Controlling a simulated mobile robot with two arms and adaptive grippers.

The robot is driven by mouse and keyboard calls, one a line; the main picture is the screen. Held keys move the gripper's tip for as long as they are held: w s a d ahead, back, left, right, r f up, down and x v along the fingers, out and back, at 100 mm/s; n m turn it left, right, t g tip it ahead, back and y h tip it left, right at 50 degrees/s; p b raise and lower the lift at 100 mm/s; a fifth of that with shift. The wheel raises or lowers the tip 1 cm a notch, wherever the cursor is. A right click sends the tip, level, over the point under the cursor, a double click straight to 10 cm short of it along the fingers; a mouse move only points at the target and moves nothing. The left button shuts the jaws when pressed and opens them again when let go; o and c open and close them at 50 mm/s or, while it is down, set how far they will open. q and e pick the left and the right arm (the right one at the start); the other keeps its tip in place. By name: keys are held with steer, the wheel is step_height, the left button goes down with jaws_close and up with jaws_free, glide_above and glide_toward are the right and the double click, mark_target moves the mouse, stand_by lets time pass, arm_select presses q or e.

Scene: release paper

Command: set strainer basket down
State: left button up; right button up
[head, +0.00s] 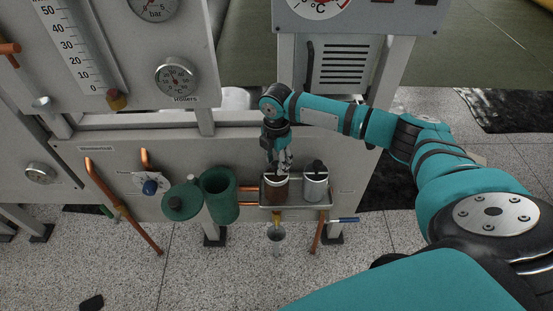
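Two small cylindrical baskets stand side by side on a metal tray (295,206) fixed to the front of the machine. The left one is a brown basket (274,192) with a pale rim. The right one is a silver basket (315,188) with a dark top. My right gripper (281,167) points down at the top of the brown basket. Its fingers are small and overlap the basket's top, so I cannot tell whether they grip it. My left gripper is not in view.
An open green cylindrical housing (220,197) stands left of the tray, with a green lid (181,203) beside it. A copper pipe with a blue-handled valve (342,220) is at lower right. A funnel (275,234) is below the tray. Gauges and panels rise behind.

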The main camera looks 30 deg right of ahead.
steer(key=shift+o, duration=0.6)
steer(key=shift+r, duration=0.3)
step_height(320, 180, up, 12)
steer(key=b, duration=0.1)
steer(key=shift+f, duration=0.15)
